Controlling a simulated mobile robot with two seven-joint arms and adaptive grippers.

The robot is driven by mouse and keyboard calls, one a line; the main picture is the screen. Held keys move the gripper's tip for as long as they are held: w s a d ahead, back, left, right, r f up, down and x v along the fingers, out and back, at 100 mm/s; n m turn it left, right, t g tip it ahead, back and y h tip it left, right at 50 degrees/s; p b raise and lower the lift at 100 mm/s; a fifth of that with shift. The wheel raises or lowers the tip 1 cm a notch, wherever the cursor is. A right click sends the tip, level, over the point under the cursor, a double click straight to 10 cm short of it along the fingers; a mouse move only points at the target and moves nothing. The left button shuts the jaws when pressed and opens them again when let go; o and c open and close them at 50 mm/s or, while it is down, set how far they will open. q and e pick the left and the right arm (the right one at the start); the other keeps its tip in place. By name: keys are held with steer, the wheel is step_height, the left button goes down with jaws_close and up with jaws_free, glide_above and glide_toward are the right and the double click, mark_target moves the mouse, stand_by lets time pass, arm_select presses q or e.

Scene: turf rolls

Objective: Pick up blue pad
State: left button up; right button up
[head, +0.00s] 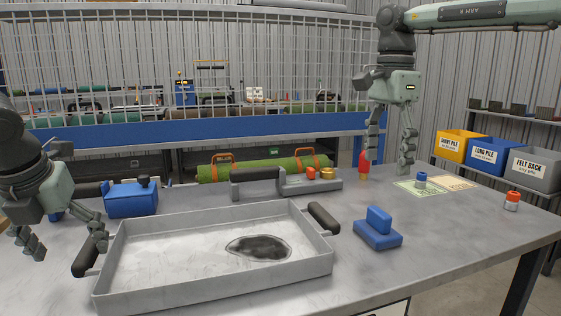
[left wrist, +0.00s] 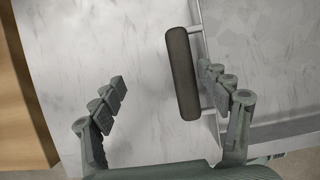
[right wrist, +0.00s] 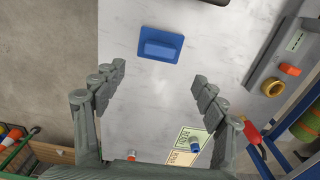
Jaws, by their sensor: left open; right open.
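The blue pad (head: 378,235) is a flat blue block with an upright blue grip on top. It sits on the table right of the grey tray in the head view. In the right wrist view the blue pad (right wrist: 160,45) lies beyond my fingertips, between and ahead of them. My right gripper (head: 390,160) is open and empty, raised over the back of the table. Its spread fingers also show in the right wrist view (right wrist: 160,75). My left gripper (head: 68,245) is open at the tray's left end, with the tray's dark left handle (left wrist: 182,72) near its fingers in the left wrist view.
The grey tray (head: 130,285) with a dark patch inside fills the front left.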

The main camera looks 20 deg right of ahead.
mark_target(380, 211)
steer(key=o, duration=0.6)
steer(key=shift+w+a+f, duration=0.1)
steer(key=shift+w+f, duration=0.1)
steer(key=shift+f, duration=1.05)
steer(key=shift+o, duration=0.2)
steer(key=f, duration=1.1)
steer(key=shift+s+f, duration=0.2)
steer(key=shift+f, duration=0.05)
